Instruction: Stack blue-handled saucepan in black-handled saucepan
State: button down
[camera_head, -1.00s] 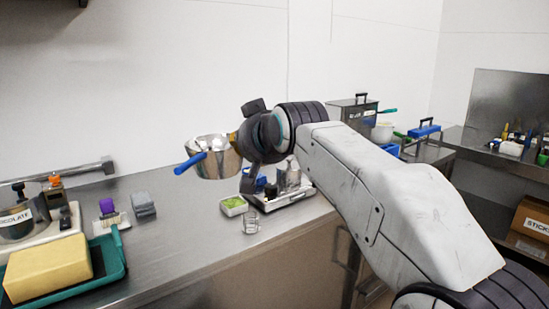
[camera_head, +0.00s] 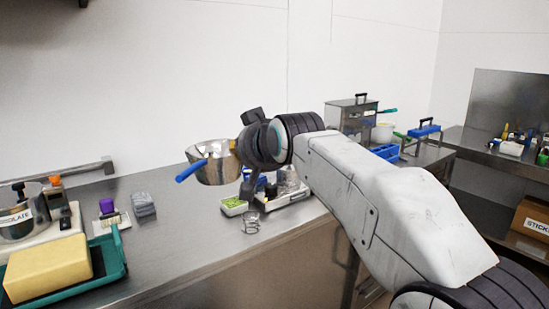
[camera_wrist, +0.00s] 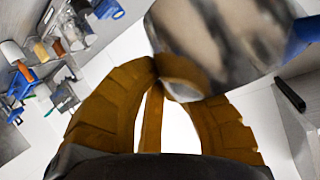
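The blue-handled saucepan (camera_head: 213,167) is steel and hangs in the air above the counter, its blue handle (camera_head: 192,171) pointing down and left. My gripper (camera_head: 238,146) is at its right side. In the wrist view, the brown fingers of my gripper (camera_wrist: 163,68) meet at the rim of the saucepan (camera_wrist: 215,40), shut on its wall.
The steel counter (camera_head: 175,235) has free room left of centre. A green-filled tray (camera_head: 234,207) and a clear glass (camera_head: 251,222) stand below my gripper. A yellow block (camera_head: 48,272) lies on a green tray (camera_head: 112,270). A purple-handled brush (camera_head: 107,210) and grey block (camera_head: 143,205) are nearby.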

jog(key=s+d+f+m+h+b, duration=0.15)
jog(key=d+f+b, duration=0.25)
jog(key=d+f, duration=0.7)
jog(key=s+d+f+m+t+h+b, duration=0.1)
jog(key=d+f+m+h+b, duration=0.3)
jog(key=f, duration=1.3)
jog(key=s+d+f+n+b, duration=0.1)
jog(key=d+f+b, duration=0.2)
jog(key=d+f, duration=0.9)
jog(key=w+a+r+p, duration=0.2)
jog(key=r+p, duration=0.6)
jog(key=p, duration=1.6)
jog(key=shift+a+r+p, duration=0.25)
jog(key=shift+a+p, duration=0.15)
jog(key=shift+a, duration=0.35)
jog(key=shift+s+m+p, duration=0.1)
jog(key=shift+m+p, duration=0.15)
jog(key=shift+p, duration=0.05)
